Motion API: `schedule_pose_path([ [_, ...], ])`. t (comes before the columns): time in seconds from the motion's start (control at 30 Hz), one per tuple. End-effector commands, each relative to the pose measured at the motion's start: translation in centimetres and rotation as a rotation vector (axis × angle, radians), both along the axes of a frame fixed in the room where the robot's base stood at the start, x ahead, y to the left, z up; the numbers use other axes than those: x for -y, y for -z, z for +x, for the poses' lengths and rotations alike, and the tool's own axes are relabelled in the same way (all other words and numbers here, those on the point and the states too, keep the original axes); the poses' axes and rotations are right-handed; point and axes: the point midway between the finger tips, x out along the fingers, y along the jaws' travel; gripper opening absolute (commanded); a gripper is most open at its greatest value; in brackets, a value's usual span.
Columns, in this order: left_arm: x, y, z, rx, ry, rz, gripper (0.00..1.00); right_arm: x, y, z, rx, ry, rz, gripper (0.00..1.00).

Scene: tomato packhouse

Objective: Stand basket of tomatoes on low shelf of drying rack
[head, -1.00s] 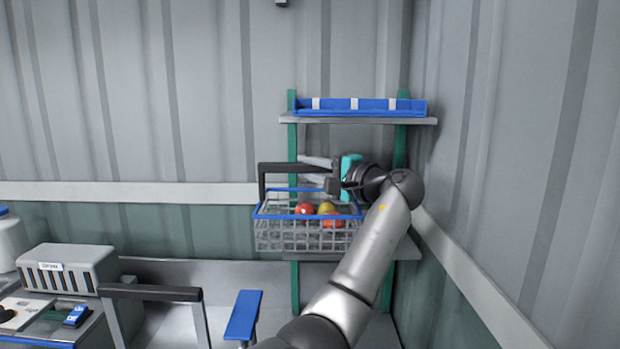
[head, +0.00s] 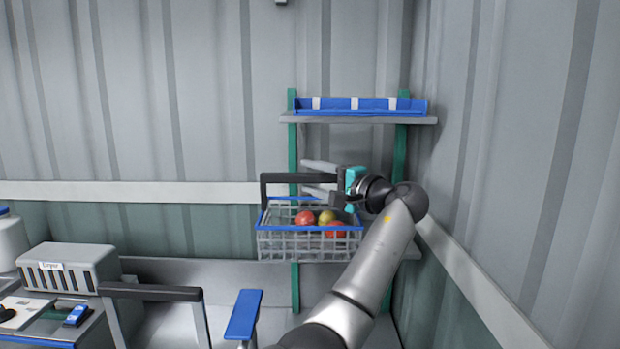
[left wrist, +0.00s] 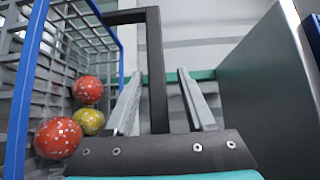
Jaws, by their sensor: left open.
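The wire basket (head: 310,247) with a blue rim holds red and yellow tomatoes (head: 304,218). It is upright at the height of the rack's low shelf (head: 408,253); its underside contact is hidden. Its black handle (head: 275,178) stands up. My left gripper (head: 320,178) is open, with one finger above and one below the handle's top bar. In the left wrist view the handle (left wrist: 155,75) passes between the spread fingers (left wrist: 163,100), and the basket (left wrist: 35,60) hangs to the left. My right gripper is not in view.
The rack's upper shelf (head: 360,119) with a blue tray (head: 385,106) is above my gripper. A wall closes in on the right. A grey box (head: 70,268), a dark-topped bar (head: 150,291) and a blue panel (head: 243,314) stand at lower left.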

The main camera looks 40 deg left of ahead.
Motion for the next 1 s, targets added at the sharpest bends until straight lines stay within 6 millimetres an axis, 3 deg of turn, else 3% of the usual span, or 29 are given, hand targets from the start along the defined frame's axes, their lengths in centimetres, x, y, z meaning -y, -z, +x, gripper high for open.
schedule_pose_path([
  [0.2, 3.8, 0.1, -0.2, 0.001, 0.005, -0.002, 0.55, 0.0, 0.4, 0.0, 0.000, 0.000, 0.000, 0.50],
  [0.4, 6.2, 0.1, -0.4, 0.001, 0.003, -0.001, 0.55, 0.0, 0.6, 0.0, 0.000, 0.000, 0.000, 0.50],
  [1.0, 6.6, 0.0, -0.5, 0.001, 0.002, 0.000, 0.55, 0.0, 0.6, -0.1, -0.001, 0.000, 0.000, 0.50],
])
